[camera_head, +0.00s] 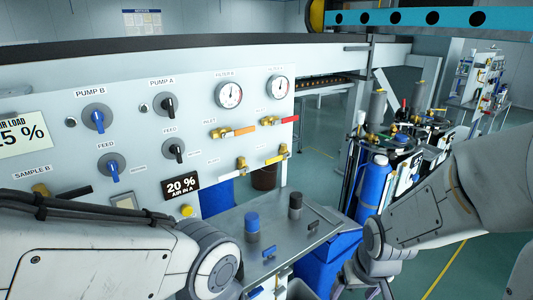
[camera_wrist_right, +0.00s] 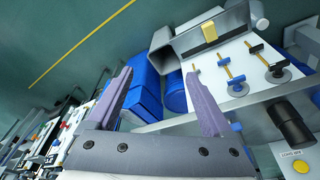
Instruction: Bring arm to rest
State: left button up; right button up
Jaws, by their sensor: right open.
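My right arm (camera_head: 425,215) comes in from the right of the head view, with its wrist low beside the right end of the metal shelf. My right gripper (camera_head: 362,284) is partly cut off by the bottom edge there. In the right wrist view the two fingers of my right gripper (camera_wrist_right: 163,98) are spread apart with nothing between them. Beyond them are a blue bin (camera_wrist_right: 147,88) and the floor. My left arm (camera_head: 100,255) crosses the lower left of the head view. Its gripper is out of the picture.
A panel (camera_head: 150,135) with knobs, gauges and valves stands on the left. The metal shelf (camera_head: 232,228) below it bears a blue-topped cylinder (camera_head: 252,226) and a dark cylinder (camera_head: 295,205). A blue bottle (camera_head: 374,182) and other equipment stand behind my right arm. Open floor (camera_head: 450,270) lies at lower right.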

jog(key=s+a+r+n+g+y+p, duration=0.1)
jog(key=s+a+r+n+g+p, duration=0.1)
jog(key=s+a+r+n+p, duration=0.5)
jog(key=s+a+r+p, duration=0.4)
jog(key=s+a+r, duration=0.2)
jog(key=r, duration=0.4)
jog(key=shift+s+a+g, duration=0.3)
jog(key=shift+s, duration=0.2)
